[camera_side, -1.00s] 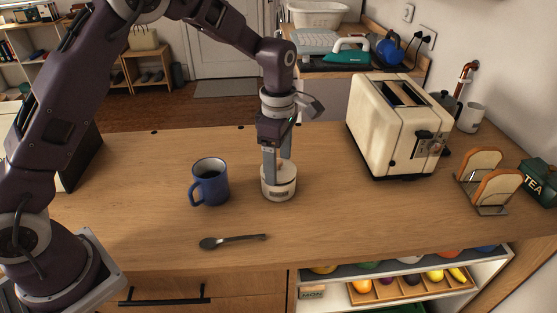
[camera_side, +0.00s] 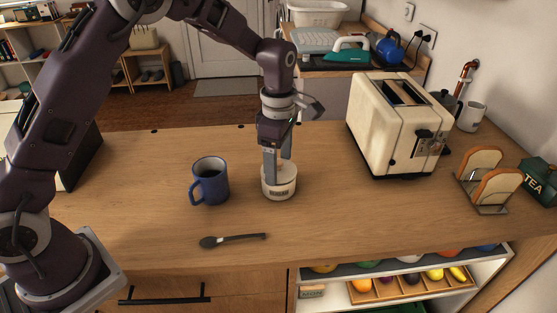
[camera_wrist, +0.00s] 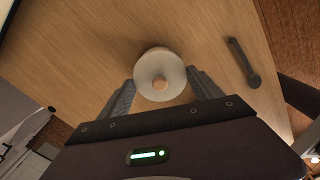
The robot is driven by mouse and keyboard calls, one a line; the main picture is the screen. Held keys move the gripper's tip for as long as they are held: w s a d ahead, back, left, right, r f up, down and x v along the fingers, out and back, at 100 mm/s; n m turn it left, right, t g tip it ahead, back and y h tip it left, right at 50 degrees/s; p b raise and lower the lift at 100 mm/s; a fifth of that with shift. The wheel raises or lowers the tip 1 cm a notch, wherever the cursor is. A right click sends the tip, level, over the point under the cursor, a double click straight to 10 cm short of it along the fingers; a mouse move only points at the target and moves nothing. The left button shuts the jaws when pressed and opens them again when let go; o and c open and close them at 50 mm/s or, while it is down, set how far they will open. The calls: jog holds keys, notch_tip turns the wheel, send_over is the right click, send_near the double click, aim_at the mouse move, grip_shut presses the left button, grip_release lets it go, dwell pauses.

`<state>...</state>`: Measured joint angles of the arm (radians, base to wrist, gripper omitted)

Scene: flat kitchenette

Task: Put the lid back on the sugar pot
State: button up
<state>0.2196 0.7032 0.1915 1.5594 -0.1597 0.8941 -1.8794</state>
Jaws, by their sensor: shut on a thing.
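The sugar pot (camera_side: 279,190) is a short cream pot with a small label, upright on the counter right of the blue mug. Its pale round lid (camera_wrist: 147,84) with a wooden knob (camera_wrist: 160,84) shows from above in the wrist view, over the pot (camera_wrist: 155,52). My gripper (camera_side: 278,168) points straight down at the pot's top. In the wrist view my gripper (camera_wrist: 161,90) has one finger on each side of the lid and is shut on it. The lid is at the pot's mouth; whether it is fully seated is hard to tell.
A blue mug (camera_side: 211,182) stands close on the left. A dark spoon (camera_side: 233,240) lies in front. A cream toaster (camera_side: 385,135), a toast rack (camera_side: 492,195) and a green tea tin (camera_side: 539,182) are to the right. Bare counter surrounds the pot.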

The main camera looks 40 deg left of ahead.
jog(key=o, duration=1.4)
jog(key=shift+o, duration=0.2)
jog(key=shift+r, duration=3.5)
jog(key=shift+c, duration=0.4)
grip_shut()
